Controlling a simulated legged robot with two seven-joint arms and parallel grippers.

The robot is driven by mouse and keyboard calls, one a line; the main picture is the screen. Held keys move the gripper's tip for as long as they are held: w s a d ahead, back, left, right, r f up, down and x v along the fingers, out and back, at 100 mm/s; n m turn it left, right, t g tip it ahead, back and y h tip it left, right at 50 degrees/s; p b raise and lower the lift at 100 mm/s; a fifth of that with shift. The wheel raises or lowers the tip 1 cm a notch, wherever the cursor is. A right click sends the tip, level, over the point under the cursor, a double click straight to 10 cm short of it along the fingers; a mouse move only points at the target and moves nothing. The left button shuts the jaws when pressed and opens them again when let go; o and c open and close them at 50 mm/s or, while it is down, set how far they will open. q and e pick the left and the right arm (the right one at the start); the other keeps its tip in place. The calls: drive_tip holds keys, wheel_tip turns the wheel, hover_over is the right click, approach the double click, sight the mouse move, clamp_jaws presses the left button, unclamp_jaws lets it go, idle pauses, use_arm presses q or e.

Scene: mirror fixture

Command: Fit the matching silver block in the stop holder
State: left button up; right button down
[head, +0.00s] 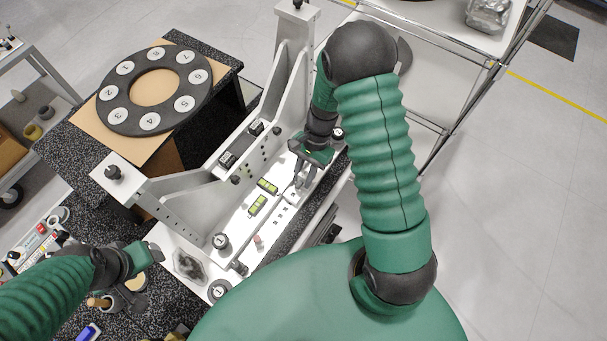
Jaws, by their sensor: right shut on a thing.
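My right gripper (301,177) is over the right part of the pale grey fixture (207,200), pointing down at its narrow ledge. It is shut on a small silver-grey piece, mostly hidden by the fingers; I cannot tell whether this piece touches the ledge. The ledge (277,214) has small dark marks or slots beside the gripper. I cannot tell for certain which part is the stop holder. My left gripper (148,268) is at the lower left, apart from the fixture, with its fingers spread and nothing seen between them.
A dark ring with numbered white discs (184,104) lies on a brown board at upper left. Tall fixture uprights (294,50) stand close to my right arm. A white shelf cart is behind.

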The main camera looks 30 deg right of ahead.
idle(0.8)
drive_tip(key=shift+f, duration=0.3)
idle(0.3)
drive_tip(key=shift+r, duration=0.1)
drive_tip(key=shift+r+p, duration=0.25)
drive_tip(key=shift+p, duration=0.15)
drive_tip(key=shift+d, duration=0.15)
idle(0.5)
drive_tip(key=shift+p, duration=0.3)
idle(0.5)
drive_tip(key=shift+f+b, duration=0.55)
drive_tip(key=shift+f, duration=0.2)
